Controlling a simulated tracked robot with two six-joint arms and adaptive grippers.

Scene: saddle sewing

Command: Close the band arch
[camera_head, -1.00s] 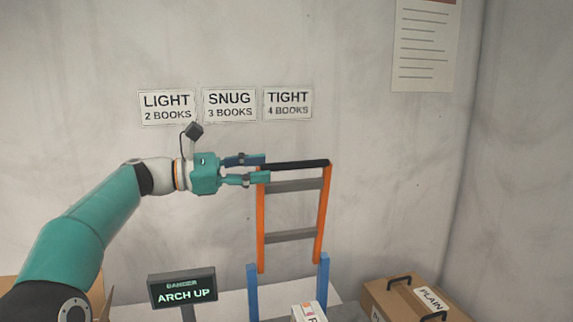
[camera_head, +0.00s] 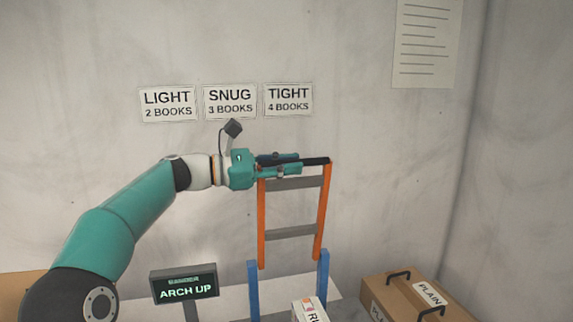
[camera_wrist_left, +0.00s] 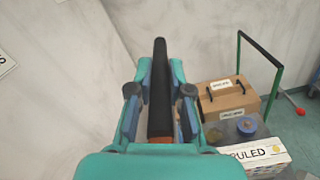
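The band arch (camera_head: 261,225) stands upright in the head view. It has orange side posts, grey cross bars and a black top bar (camera_head: 318,161), and rises above blue posts (camera_head: 323,280). My left gripper (camera_head: 296,163) is at the top bar, with one finger on each side of it. In the left wrist view the black bar (camera_wrist_left: 160,90) runs lengthwise between the fingers, with the fingertips close to it. Whether they press on it is unclear. A bander display (camera_head: 184,287) reads "ARCH UP". My right gripper is not in view.
A brown box labelled PLAIN (camera_head: 400,297) with black handles stands at the lower right. A white RULED pack (camera_head: 308,310) lies in front of the arch, partly cut off. Wall signs (camera_head: 229,102) hang behind the arm. A green-framed cart handle (camera_wrist_left: 262,50) shows in the wrist view.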

